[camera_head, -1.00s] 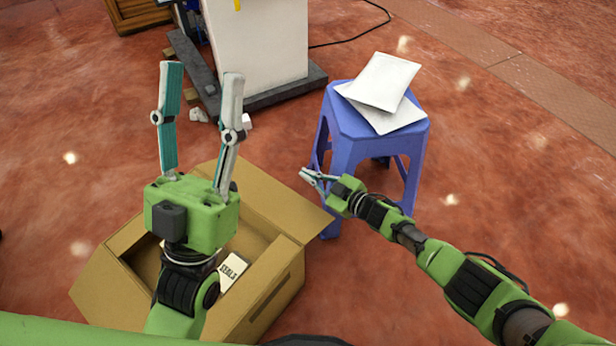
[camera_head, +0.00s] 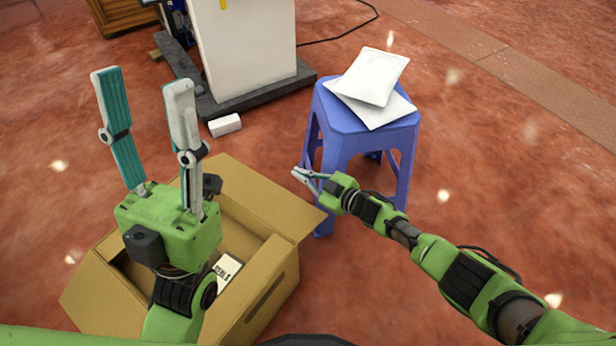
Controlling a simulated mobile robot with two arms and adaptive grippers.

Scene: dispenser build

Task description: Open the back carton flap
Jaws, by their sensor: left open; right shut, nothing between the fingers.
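An open cardboard carton (camera_head: 268,290) stands on the floor at the lower left. Its back flap (camera_head: 268,197) is folded outward and slopes away toward the stool; part of it is hidden behind my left gripper. A left flap (camera_head: 88,295) also leans outward. A white labelled item (camera_head: 227,270) lies inside the carton. My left gripper (camera_head: 143,92) is open and empty, above the carton with its fingers pointing up in the picture. My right gripper (camera_head: 300,175) is shut and empty, beside the stool and beyond the right corner of the back flap.
A blue stool (camera_head: 345,150) with white packets (camera_head: 375,78) on top stands right of the carton. A white cabinet on a dark base (camera_head: 262,92) stands behind. A small white block (camera_head: 225,125) lies on the floor. The floor at right is clear.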

